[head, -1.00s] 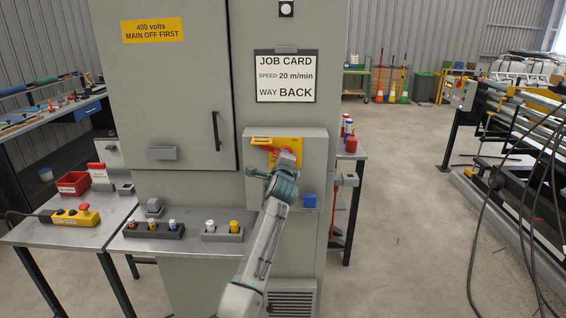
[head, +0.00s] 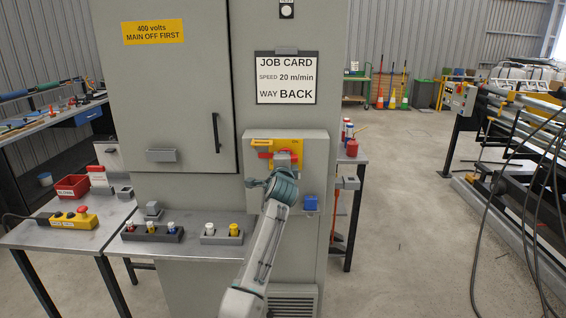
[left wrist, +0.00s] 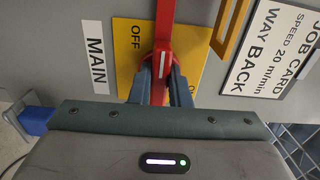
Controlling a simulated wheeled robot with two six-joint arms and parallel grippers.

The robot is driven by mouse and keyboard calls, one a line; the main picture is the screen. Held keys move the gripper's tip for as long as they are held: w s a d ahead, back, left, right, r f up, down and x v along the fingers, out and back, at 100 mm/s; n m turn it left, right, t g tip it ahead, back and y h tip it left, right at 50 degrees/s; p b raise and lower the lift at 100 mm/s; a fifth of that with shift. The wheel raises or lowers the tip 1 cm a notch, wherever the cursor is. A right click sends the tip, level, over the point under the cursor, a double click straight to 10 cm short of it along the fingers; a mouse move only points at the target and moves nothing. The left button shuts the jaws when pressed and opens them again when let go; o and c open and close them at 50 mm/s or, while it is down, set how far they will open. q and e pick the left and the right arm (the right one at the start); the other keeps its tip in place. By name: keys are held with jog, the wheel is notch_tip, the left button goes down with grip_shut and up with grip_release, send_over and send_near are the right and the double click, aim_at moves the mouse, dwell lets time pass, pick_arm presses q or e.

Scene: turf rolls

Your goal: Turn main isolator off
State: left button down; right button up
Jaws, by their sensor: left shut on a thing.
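The main isolator has a red handle (head: 264,156) on a yellow plate (head: 289,146), on a grey box at the cabinet's front. My left gripper (head: 283,166) is at the handle and covers part of it. In the left wrist view, the fingers (left wrist: 163,82) are shut on the red handle (left wrist: 164,30), one on each side. The handle lies about level in the head view. The word OFF (left wrist: 135,38) is printed on the plate beside it, near a white MAIN label (left wrist: 95,56). My right gripper is not in view.
A yellow bar (head: 262,142) stands out just above the handle. A blue block (head: 310,202) sits below right on the box. The job card (head: 286,78) hangs above. A bench with knobs (head: 152,232) is at lower left. Open floor lies right.

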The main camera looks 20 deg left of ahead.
pick_arm(q)
jog(key=shift+f, duration=0.1)
jog(key=c, duration=1.4)
grip_release()
jog(key=shift+o, duration=0.2)
jog(key=b+v, duration=0.2)
jog(key=v, duration=0.8)
jog(key=shift+s+b, duration=0.3)
jog(key=shift+s, duration=0.1)
